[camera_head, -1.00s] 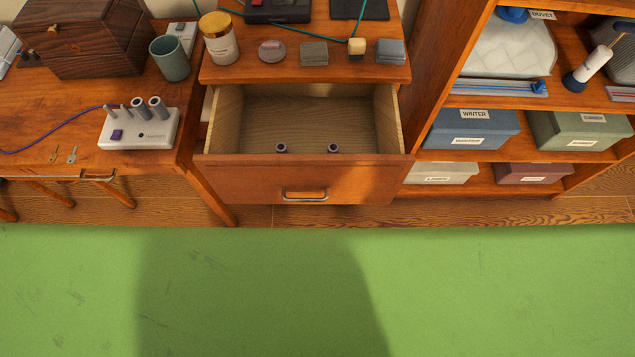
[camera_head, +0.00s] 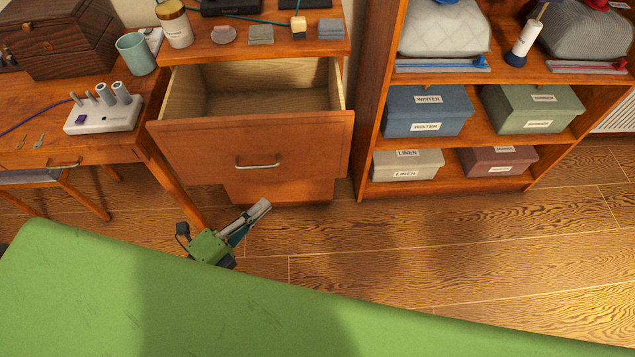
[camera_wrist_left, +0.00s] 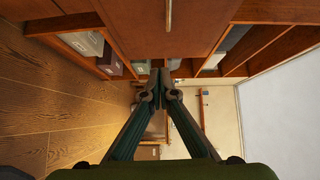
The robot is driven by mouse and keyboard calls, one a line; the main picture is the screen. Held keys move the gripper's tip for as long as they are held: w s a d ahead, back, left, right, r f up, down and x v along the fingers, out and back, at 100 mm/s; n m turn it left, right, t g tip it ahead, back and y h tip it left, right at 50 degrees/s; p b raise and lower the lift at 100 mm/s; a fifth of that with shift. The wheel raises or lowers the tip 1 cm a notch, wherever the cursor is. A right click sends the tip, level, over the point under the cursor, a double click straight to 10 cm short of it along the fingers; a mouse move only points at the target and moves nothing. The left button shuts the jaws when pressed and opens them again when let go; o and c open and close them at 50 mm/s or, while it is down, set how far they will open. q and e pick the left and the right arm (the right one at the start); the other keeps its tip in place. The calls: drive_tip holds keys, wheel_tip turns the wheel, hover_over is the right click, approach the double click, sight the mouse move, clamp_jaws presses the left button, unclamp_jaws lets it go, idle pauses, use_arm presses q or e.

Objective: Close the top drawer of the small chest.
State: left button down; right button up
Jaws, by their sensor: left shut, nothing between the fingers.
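The small chest (camera_head: 285,188) stands between the desk and the shelf unit. Its top drawer (camera_head: 210,140) is pulled out, and part of its pale wooden inside shows. A metal handle (camera_head: 257,161) is on the drawer front. My left gripper (camera_head: 264,206) is shut and empty, below and in front of the drawer, apart from it in the head view. In the left wrist view, its fingertips (camera_wrist_left: 160,80) are together, with a wooden front (camera_wrist_left: 195,25) and a handle (camera_wrist_left: 168,14) above them. The drawer front hides part of the drawer's inside. My right gripper is not in view.
A shelf unit (camera_head: 375,100) with labelled boxes stands at right. Small items lie on the chest top (camera_head: 280,46). Floor (camera_head: 450,235) at right is clear.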

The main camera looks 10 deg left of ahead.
use_arm(q)
drive_tip(key=d+r, duration=0.1)
drive_tip(key=p, duration=0.2)
approach(304, 155)
drive_tip(key=d+x, duration=0.1)
drive_tip(key=x, duration=0.4)
drive_tip(key=shift+w+a+m, duration=0.3)
drive_tip(key=shift+w+a, duration=0.05)
drive_tip(key=shift+a, duration=0.05)
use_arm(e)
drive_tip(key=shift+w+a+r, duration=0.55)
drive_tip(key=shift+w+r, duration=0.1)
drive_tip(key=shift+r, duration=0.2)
